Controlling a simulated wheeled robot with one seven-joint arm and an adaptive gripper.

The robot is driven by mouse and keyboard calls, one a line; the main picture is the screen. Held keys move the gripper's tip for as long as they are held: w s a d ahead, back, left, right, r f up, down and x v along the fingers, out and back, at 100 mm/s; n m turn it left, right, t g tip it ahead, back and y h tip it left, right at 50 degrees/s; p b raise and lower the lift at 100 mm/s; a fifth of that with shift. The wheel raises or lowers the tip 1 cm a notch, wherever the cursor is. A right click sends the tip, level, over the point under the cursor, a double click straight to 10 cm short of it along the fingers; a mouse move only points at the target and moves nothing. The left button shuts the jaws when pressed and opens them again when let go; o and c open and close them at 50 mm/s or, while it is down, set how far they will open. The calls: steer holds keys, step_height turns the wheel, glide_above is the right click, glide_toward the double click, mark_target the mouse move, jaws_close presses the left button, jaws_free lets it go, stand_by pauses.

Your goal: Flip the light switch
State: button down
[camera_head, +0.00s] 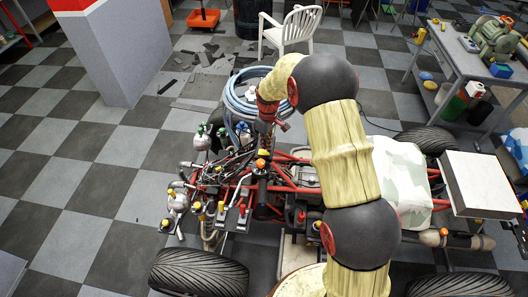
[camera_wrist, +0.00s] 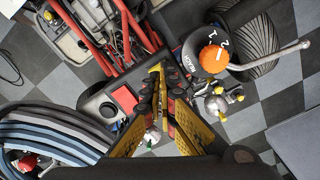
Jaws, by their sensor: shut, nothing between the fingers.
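A red rectangular piece (camera_wrist: 125,98) set in a dark grey plate looks like a rocker switch; it is left of the fingers in the wrist view. I cannot tell for sure that it is the light switch, or which way it is set. My gripper (camera_wrist: 159,74) has yellow and black fingers that meet at the tips, with nothing between them. The fingertips are beside the dark plate, and I cannot tell whether they touch it. In the head view my arm bends down over the stripped vehicle (camera_head: 285,178), and the fingers are hard to make out there.
An orange knob (camera_wrist: 213,58) marked with numbers, with a metal lever, is right of the fingers. A coiled blue hose (camera_wrist: 60,128) lies at the lower left. Red frame tubes (camera_wrist: 105,35) crowd the top. Checkered floor (camera_head: 95,185) is open left of the vehicle.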

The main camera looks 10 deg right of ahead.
steer(key=shift+f+b, duration=0.7)
steer(key=shift+f, duration=0.5)
stand_by(0.6)
steer(key=shift+r, duration=0.15)
steer(key=shift+r+p, duration=1.75)
steer(key=shift+r, duration=1.7)
